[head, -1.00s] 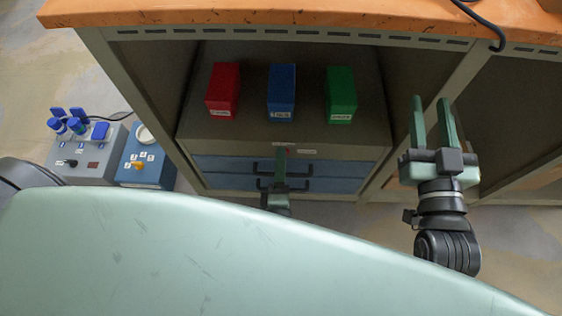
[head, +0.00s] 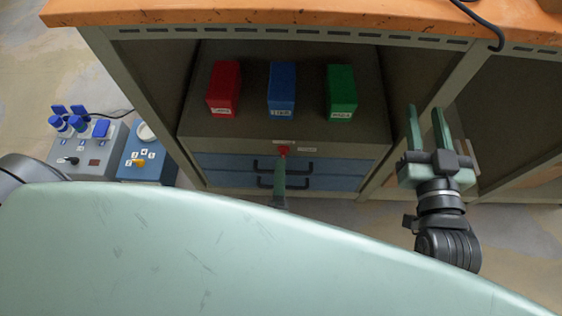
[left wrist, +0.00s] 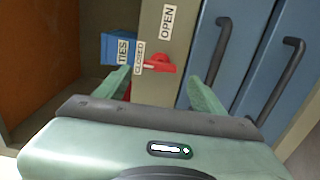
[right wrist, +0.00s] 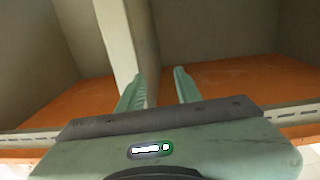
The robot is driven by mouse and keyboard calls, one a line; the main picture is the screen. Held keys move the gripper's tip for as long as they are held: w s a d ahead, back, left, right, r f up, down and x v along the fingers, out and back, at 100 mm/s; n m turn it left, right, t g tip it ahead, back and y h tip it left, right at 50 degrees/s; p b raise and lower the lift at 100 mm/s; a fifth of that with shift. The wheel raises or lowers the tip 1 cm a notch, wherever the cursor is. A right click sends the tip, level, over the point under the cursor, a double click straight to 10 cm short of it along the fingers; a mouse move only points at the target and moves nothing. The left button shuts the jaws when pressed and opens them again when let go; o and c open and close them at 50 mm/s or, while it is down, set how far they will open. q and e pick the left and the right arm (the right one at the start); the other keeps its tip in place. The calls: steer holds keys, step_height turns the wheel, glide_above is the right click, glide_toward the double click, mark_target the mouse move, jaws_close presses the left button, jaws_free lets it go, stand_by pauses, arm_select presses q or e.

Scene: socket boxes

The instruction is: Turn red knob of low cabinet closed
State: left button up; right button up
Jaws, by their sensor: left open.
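The red knob (head: 283,150) is on the front top rail of the low cabinet (head: 330,152), above its blue drawers. In the left wrist view the knob (left wrist: 162,63) shows between an OPEN label (left wrist: 167,21) and a CLOSED label (left wrist: 138,58); its narrow end appears to point towards CLOSED. My left gripper (head: 281,165) is just in front of the knob, partly hidden by my body. In the left wrist view its open fingers (left wrist: 163,88) stand either side of the knob, apparently short of it. My right gripper (head: 429,110) is open and empty, right of the cabinet.
Red (head: 224,88), blue (head: 282,90) and green (head: 342,91) boxes stand on the cabinet top. Dark drawer handles (head: 285,166) stick out below the knob. Grey (head: 85,153) and blue (head: 146,160) socket boxes sit at the left.

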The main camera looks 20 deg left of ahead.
arm_select(q)
steer(key=v, duration=0.3)
steer(key=shift+s+d, duration=0.15)
steer(key=shift+s, duration=0.15)
arm_select(e)
steer(key=shift+s+d+f+g, duration=0.15)
steer(key=shift+f+g, duration=0.35)
steer(key=shift+f, duration=0.35)
